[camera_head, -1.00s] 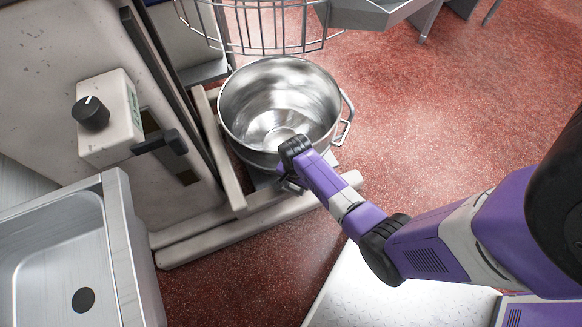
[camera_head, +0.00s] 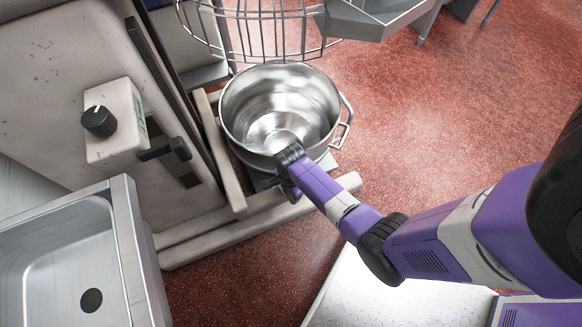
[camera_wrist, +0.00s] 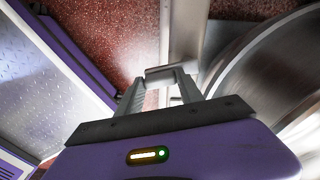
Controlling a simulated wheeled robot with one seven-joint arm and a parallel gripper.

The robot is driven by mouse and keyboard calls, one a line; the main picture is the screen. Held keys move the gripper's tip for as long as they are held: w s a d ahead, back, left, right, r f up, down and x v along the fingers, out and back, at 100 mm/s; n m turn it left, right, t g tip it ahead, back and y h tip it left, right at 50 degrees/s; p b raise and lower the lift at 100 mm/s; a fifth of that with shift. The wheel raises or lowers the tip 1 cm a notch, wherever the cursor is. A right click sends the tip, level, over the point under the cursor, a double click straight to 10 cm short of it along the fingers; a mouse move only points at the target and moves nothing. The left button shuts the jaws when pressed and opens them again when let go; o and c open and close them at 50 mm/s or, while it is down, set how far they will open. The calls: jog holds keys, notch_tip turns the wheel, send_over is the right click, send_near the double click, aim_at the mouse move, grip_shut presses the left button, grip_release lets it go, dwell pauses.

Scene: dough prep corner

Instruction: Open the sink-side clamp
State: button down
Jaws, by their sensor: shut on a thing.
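The steel mixing bowl (camera_head: 272,100) sits in the mixer's cradle in the head view. My gripper (camera_wrist: 164,86) is low at the bowl's near side, close outside its wall. In the wrist view, its two fingers are shut on a small grey metal piece, which looks like the clamp (camera_wrist: 166,70). The bowl's curved wall (camera_wrist: 262,75) is close at the right of that view. In the head view my wrist and arm hide the clamp and the fingertips, so how far it is turned cannot be told.
The mixer body (camera_head: 55,60) carries a black knob (camera_head: 98,122) and a black lever (camera_head: 165,149). A steel sink (camera_head: 60,250) stands at the lower left. The wire guard (camera_head: 262,28) is over the bowl's back. Red floor (camera_head: 420,130) is free to the right.

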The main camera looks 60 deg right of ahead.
aim_at(288, 199)
jog(key=shift+w+a+m+p, duration=0.2)
jog(key=shift+a+m+p, duration=0.25)
jog(key=shift+m, duration=0.75)
jog(key=c, duration=0.8)
grip_release()
jog(key=shift+a, duration=0.1)
jog(key=shift+o, duration=0.2)
notch_tip(288, 199, up, 8)
jog(key=p, duration=0.7)
jog(key=shift+f+p, duration=0.15)
jog(key=shift+p, duration=0.25)
